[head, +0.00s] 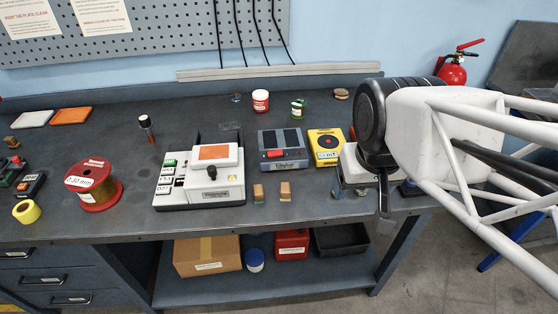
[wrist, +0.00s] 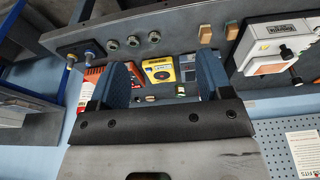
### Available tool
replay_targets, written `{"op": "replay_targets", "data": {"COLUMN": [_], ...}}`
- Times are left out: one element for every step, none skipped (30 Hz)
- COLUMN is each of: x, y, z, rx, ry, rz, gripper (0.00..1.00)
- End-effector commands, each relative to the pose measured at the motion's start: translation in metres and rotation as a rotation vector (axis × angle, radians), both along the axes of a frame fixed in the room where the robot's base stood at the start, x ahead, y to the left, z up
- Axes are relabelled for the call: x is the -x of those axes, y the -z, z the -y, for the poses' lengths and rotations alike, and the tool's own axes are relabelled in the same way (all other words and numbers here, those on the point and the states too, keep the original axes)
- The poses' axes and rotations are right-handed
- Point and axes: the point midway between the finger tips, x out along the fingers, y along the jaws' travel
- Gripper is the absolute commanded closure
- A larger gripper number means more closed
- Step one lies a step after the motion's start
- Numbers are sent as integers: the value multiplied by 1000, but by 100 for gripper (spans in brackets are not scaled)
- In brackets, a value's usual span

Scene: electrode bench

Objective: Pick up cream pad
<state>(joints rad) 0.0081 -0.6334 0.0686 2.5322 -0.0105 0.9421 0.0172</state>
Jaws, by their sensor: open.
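The cream pad (head: 33,119) is a flat, pale off-white piece at the far left back of the bench, beside an orange pad (head: 71,116). It is not in the wrist view. My gripper is far to its right, over the bench's right end. In the head view one dark finger (head: 384,210) shows, pointing down. In the wrist view the two blue fingers of my gripper (wrist: 160,82) stand wide apart, with nothing held between them.
A white machine with an orange top plate (head: 213,152), a wire spool (head: 93,187), a grey device (head: 282,149) and a yellow meter (head: 326,147) stand between my gripper and the pad. A pegboard (head: 160,25) rises behind.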

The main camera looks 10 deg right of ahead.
Motion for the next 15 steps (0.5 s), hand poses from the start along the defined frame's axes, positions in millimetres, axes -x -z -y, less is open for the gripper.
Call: {"op": "replay_targets", "data": {"x": [0, 0, 0, 0, -1, -1, -2, -3, -4, -5, -7, -9, -12, -14, -17], "y": [0, 0, 0, 0, 1, 2, 3, 4, 6, 8, 10, 14, 17, 20, 25], "z": [0, 0, 0, 0, 0, -1, -1, -2, -3, -4, -5, -7, -8, -10, -12], "rx": [0, 0, -1, -3, -4, -9, -15, -22, -34, -44, -57, -76, -93, -111, -137], "ry": [0, 0, 1, 2, 4, 8, 13, 20, 31, 41, 53, 71, 87, 104, 131], "rz": [0, 0, -1, -2, -5, -9, -14, -19, -29, -39, -50, -66, -80, -95, -118], "gripper": [28, 28, 28, 28, 28, 28, 28, 28, 28, 28, 28, 28, 28, 28, 28]}}
